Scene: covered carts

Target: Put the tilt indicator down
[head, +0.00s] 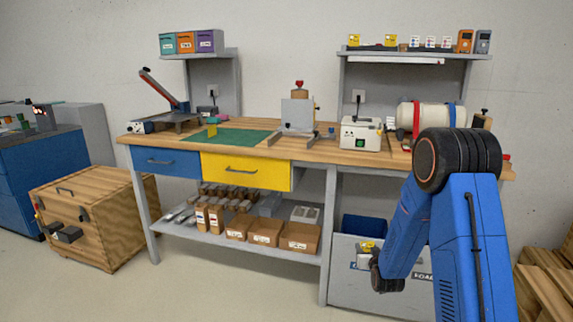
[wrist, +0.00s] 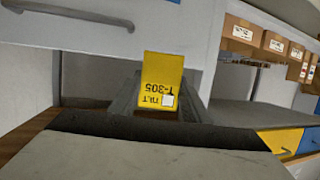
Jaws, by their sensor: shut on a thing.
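The tilt indicator (wrist: 162,75) is a yellow plate marked TILT T-305 with a small white square. Its lettering is upside down in the wrist view. My gripper (wrist: 160,103) is shut on it, with grey fingers at its lower end in that view. In the head view, the indicator (head: 367,246) shows small and yellow above my dark gripper (head: 377,268), low in front of the grey cabinet (head: 345,285) under the bench. Part of the gripper is hidden behind my arm.
The wooden bench top (head: 335,156) is above my gripper. It holds a green mat (head: 240,136), a clamp stand (head: 298,115), a white box device (head: 361,134) and a white cylinder (head: 432,116). A lower shelf (head: 240,248) carries labelled boxes. A wooden crate (head: 95,220) stands at left.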

